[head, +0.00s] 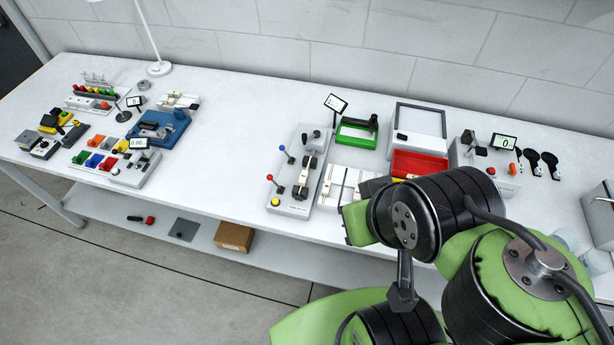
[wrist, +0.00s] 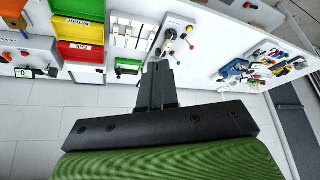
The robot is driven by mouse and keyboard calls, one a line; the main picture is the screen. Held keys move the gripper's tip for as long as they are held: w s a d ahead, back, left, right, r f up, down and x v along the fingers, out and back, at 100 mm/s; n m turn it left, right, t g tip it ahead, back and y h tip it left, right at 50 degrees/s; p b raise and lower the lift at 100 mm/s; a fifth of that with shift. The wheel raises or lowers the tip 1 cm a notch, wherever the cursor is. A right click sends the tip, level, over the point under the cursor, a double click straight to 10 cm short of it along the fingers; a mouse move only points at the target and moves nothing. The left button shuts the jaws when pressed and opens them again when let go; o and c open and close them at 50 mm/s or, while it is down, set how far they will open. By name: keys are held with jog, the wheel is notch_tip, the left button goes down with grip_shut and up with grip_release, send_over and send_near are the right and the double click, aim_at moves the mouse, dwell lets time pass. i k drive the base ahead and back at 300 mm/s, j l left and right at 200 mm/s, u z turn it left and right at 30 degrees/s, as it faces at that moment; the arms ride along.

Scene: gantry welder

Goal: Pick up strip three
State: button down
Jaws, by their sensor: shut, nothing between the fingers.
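A white rack with several narrow pale strips (head: 343,184) lies on the bench, partly hidden behind my arm in the head view. It also shows in the wrist view as upright pale strips with dark gaps (wrist: 132,36). No numbers can be read on them, so I cannot tell which is strip three. My gripper (wrist: 158,66) shows in the wrist view, shut and empty. In that picture its fingertips appear just below the strips, near the panel with levers; the true gap is unclear. In the head view the gripper is hidden by my arm.
A lever panel (head: 299,170) stands left of the strips. A green-framed holder (head: 356,134), a red bin (head: 418,164) and a display unit (head: 503,142) stand behind and right. Blue and coloured fixtures (head: 160,128) fill the left end. The bench middle (head: 235,145) is clear.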

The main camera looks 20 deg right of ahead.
aim_at(303, 178)
jog(key=i+j+u, duration=0.1)
jog(key=u, duration=0.3)
jog(key=i+j+u, duration=0.1)
jog(key=u, duration=0.3)
jog(key=i+j+u, duration=0.15)
jog(key=u, duration=0.25)
